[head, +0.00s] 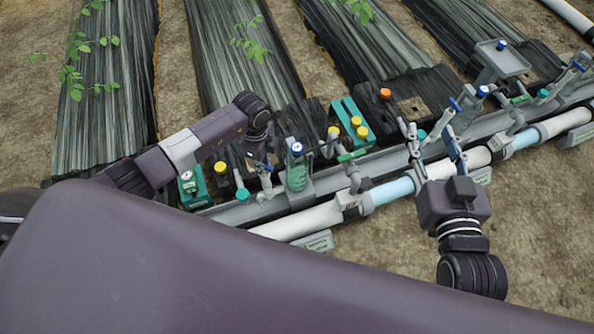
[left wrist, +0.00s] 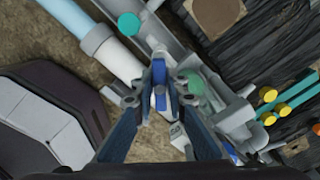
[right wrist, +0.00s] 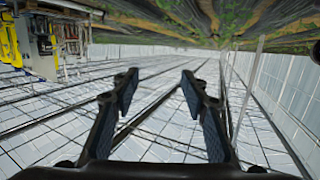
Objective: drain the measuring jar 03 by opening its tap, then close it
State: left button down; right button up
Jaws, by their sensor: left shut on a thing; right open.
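My left gripper (head: 264,163) reaches down among the fittings at the left end of the skid. In the left wrist view, its fingertips (left wrist: 159,101) are shut on a small blue tap handle (left wrist: 159,72), which lies along the gap between them. A clear jar with green inside (head: 297,176) and a blue top stands just right of this gripper in the head view. I cannot read a number on it, and its liquid level is unclear. My right gripper (head: 428,132) is open and empty above the pipe; its spread fingers also show in the right wrist view (right wrist: 159,84).
A white and light blue pipe (head: 392,190) runs along the skid's near side. Teal blocks with yellow knobs (head: 357,123), an orange knob (head: 385,93) and a grey tray (head: 501,59) stand behind it. Black-covered beds lie beyond. Bare soil (head: 545,215) is free at the right.

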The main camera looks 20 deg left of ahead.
pick_arm(q)
jog(key=shift+n+p, duration=0.6)
jog(key=shift+n, duration=0.3)
jog(key=shift+n+p, duration=0.7)
jog(key=shift+n, duration=0.3)
pick_arm(e)
jog(key=s+d+f+g+h, duration=0.2)
jog(key=s+d+f+g, duration=0.2)
jog(key=s+f+g, duration=0.6)
pick_arm(q)
jog(key=shift+n+p, duration=0.85)
jog(key=shift+n, duration=0.65)
jog(key=shift+r+n+p, duration=0.25)
jog(key=shift+n+p, duration=0.45)
jog(key=shift+p, duration=0.15)
jog(key=shift+f+n, duration=0.1)
jog(key=shift+n, duration=0.3)
jog(key=shift+f, duration=0.15)
pick_arm(e)
jog(key=s+d+f+g+h, duration=0.1)
jog(key=s+d+f+g, duration=0.1)
jog(key=s, duration=0.7)
notch_tip(320, 180, down, 2)
jog(key=shift+d+f+m, duration=0.1)
jog(key=shift+d+m, duration=0.2)
jog(key=shift+d, duration=0.2)
pick_arm(q)
jog(key=shift+d, duration=0.1)
pick_arm(e)
jog(key=shift+w, duration=0.1)
